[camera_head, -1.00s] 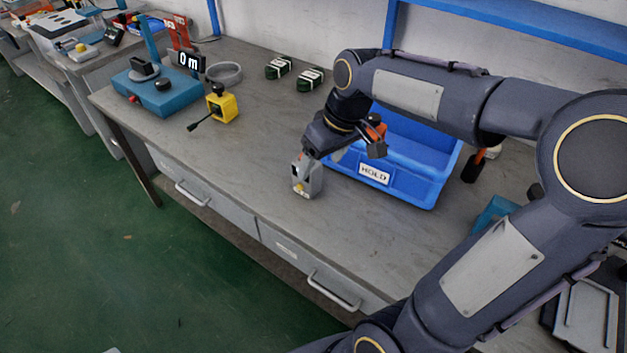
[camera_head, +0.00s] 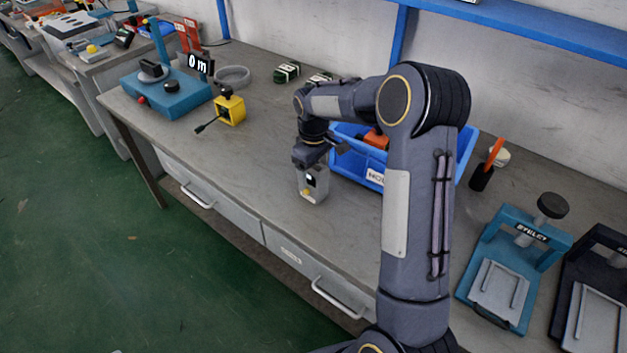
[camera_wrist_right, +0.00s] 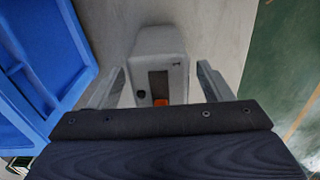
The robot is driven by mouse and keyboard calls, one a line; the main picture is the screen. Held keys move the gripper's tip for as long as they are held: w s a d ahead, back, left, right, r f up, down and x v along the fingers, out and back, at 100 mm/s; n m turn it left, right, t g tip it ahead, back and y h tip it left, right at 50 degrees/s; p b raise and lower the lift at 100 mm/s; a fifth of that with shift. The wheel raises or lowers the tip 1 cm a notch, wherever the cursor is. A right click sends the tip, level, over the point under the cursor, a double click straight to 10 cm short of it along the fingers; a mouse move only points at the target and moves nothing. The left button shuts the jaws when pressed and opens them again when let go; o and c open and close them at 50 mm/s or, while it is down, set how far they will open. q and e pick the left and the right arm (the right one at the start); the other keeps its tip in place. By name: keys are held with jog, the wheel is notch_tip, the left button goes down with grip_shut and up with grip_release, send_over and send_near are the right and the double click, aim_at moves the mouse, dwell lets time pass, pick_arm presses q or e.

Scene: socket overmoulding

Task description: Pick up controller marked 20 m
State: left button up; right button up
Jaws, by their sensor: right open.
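In the right wrist view the grey unit (camera_wrist_right: 160,52) stands between the two open fingers of the right gripper (camera_wrist_right: 161,72), with gaps at both sides. It is not gripped. My left gripper is out of view.
A blue bin (camera_head: 358,170) stands close behind the gripper. A teal press (camera_head: 515,255) stands at right. The bench's front strip is clear.

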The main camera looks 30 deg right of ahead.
jog(key=shift+f, duration=0.6)
jog(key=c, duration=1.1)
jog(key=shift+r, duration=0.1)
jog(key=shift+c, duration=0.2)
